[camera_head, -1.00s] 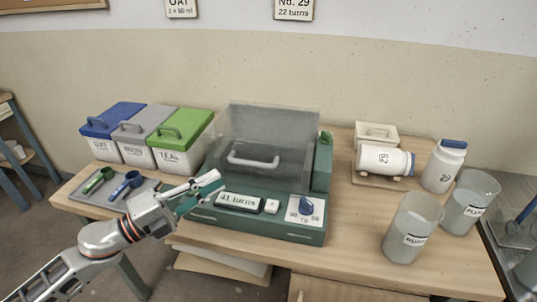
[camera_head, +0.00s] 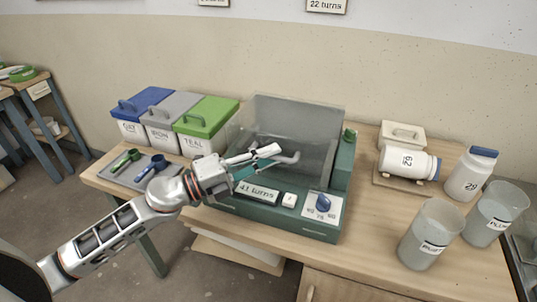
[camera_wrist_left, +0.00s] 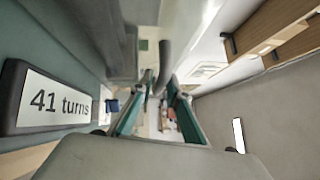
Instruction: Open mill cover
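The mill (camera_head: 250,207) is a green machine on the table with a "41 turns" display, a small button and a blue dial. Its smoky see-through cover (camera_head: 300,115) is down over the top. My right gripper is out of view.
Blue, grey and green lidded bins (camera_head: 207,125) and a tray with scoops (camera_head: 130,172) stand left of the mill. To its right are a white jar lying on a stand (camera_head: 408,160), an upright jar 29 (camera_head: 470,175) and two clear buckets (camera_head: 428,235).

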